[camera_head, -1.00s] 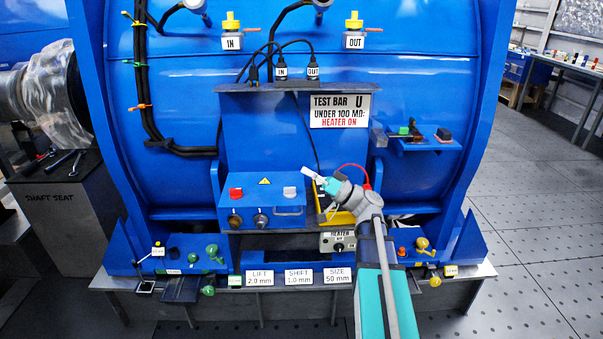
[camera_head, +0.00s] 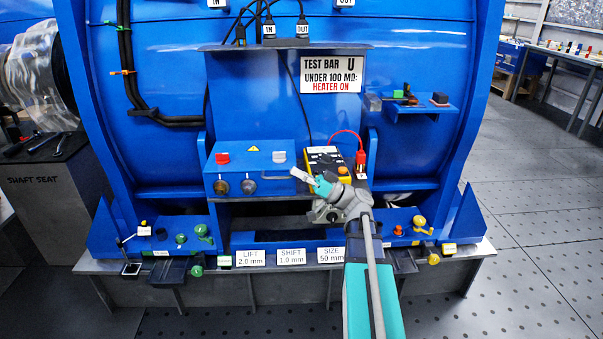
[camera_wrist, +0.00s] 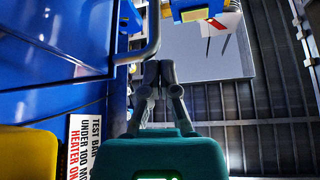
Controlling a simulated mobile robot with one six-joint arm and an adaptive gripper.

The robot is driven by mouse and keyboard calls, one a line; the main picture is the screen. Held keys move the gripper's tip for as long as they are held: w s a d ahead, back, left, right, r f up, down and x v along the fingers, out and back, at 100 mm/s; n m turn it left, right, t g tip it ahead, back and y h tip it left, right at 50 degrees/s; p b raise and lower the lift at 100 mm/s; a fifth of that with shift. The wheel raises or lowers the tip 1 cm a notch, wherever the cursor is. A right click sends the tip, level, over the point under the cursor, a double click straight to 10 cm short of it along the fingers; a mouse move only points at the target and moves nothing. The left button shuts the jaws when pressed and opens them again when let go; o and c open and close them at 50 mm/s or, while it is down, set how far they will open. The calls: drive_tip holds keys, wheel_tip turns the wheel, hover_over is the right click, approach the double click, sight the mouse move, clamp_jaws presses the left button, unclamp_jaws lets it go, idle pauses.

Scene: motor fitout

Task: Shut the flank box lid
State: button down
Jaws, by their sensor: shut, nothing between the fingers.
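A blue box (camera_head: 238,184) stands in the middle of the big blue housing in the head view. It has a red and a pale switch on top, a warning triangle, two round knobs and a grey bar handle (camera_head: 276,178) on its front. I cannot tell for sure which panel is the lid or how far it is open. My gripper (camera_head: 298,173) is at the handle's right end, with its fingers shut and empty. In the wrist view the shut fingertips (camera_wrist: 163,70) are close beside a bent grey bar (camera_wrist: 150,42); contact cannot be told.
A yellow-and-black meter (camera_head: 325,160) with a red lead sits right of the box, close behind my gripper. A test bar sign (camera_head: 334,75) hangs above. A small blue shelf (camera_head: 425,106) juts out at right. Labelled plates line the front ledge. Open floor lies to the right.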

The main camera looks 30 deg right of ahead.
drive_tip(key=shift+f, duration=0.35)
idle(0.3)
drive_tip(key=w+b+v, duration=0.1)
drive_tip(key=b+v, duration=0.4)
drive_tip(key=v, duration=0.5)
drive_tip(key=shift+d, duration=0.3)
drive_tip(key=shift+r, duration=0.1)
idle(0.4)
